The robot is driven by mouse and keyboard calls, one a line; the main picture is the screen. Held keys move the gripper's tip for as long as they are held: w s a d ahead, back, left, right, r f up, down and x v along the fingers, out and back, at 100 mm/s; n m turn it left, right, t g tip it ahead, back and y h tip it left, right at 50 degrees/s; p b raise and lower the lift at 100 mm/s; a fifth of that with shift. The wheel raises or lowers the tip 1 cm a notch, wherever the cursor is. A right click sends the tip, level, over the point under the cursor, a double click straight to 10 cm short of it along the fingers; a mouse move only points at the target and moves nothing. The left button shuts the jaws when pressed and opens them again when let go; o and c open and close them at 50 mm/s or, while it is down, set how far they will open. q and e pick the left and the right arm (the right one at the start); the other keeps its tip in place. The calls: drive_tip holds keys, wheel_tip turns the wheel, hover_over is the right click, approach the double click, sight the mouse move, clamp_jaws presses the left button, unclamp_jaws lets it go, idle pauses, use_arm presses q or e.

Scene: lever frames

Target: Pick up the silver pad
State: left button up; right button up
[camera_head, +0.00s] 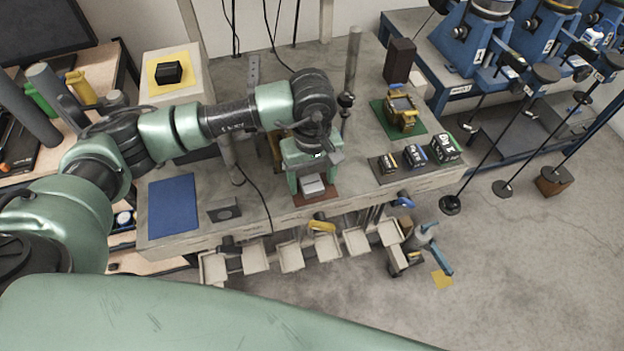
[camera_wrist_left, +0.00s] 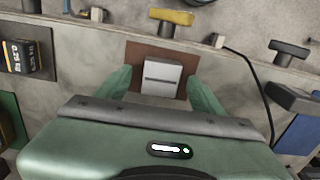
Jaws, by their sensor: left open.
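The silver pad (camera_head: 313,186) is a small light-grey block on a reddish-brown mat (camera_head: 327,196) near the front edge of the grey workbench. In the left wrist view the pad (camera_wrist_left: 161,76) shows a dark line across it and lies on the brown mat (camera_wrist_left: 150,52). My left gripper (camera_head: 312,176) is over the mat, pointing down. In the left wrist view its green fingers (camera_wrist_left: 160,84) are open, one on each side of the pad, with gaps beside it. Its height above the mat is hard to tell. My right gripper is not in view.
A blue mat (camera_head: 172,204) lies left on the bench, beside a dark plate (camera_head: 224,210). Several labelled blocks (camera_head: 416,155) and a gold object (camera_head: 402,110) on a green mat stand right. A grey post (camera_head: 353,60) rises behind. Levers and light boxes (camera_head: 290,257) project in front.

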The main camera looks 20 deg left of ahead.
use_arm(q)
drive_tip(key=shift+s, duration=0.1)
clamp_jaws()
drive_tip(key=shift+r, duration=0.1)
